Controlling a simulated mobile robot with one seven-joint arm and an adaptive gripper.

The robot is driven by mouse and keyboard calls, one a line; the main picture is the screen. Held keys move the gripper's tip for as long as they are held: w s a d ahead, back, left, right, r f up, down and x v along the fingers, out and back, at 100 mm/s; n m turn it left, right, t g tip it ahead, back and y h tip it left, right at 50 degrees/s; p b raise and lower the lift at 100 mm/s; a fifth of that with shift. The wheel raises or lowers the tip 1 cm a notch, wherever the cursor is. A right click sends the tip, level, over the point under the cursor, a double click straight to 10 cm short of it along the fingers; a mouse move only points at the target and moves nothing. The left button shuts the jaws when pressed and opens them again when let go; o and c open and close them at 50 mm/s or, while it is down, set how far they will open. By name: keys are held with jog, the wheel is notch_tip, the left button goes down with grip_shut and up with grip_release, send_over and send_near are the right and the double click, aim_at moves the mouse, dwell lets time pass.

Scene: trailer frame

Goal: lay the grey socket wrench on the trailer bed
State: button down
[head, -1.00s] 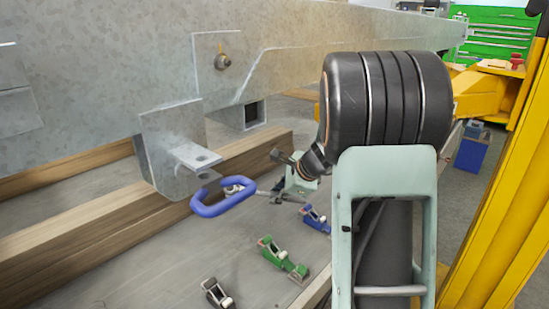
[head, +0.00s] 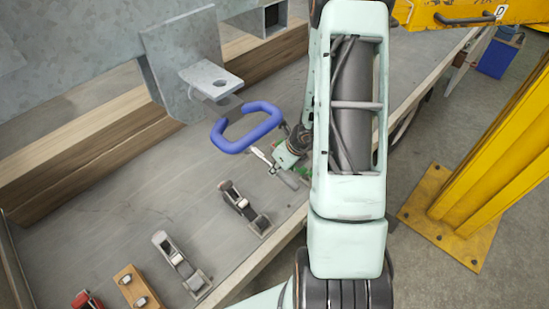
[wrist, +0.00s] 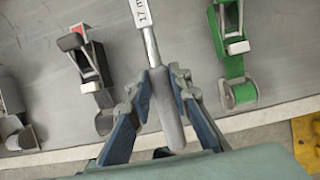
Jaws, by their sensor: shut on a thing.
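The grey socket wrench (wrist: 165,105) is in my gripper (wrist: 160,82) in the wrist view. The fingers close on its grey handle from both sides. Its bright shaft, with a white size label, points away toward the top edge, where its end is cut off. In the head view my gripper (head: 285,162) is low over the trailer bed (head: 110,215), near its right edge, and the wrench (head: 262,157) shows beside it. The bed is a flat grey surface. I cannot tell whether the wrench touches it.
A black hand plane (head: 243,208), a grey plane (head: 180,262), a wooden block (head: 136,286) and a red tool (head: 87,300) line the bed's edge. A green plane (wrist: 230,50) lies right of the wrench. A blue loop (head: 232,146) and metal bracket (head: 180,50) are close by.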

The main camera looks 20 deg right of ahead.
aim_at(286, 177)
jog(key=shift+f+b, duration=2.9)
jog(key=shift+f, duration=0.55)
jog(key=shift+f+b, duration=1.5)
jog(key=shift+b, duration=0.2)
jog(key=c, duration=1)
grip_release()
jog(key=shift+o, duration=0.2)
jog(key=o, duration=0.6)
jog(key=shift+v, duration=6.05)
jog(key=shift+s, duration=0.1)
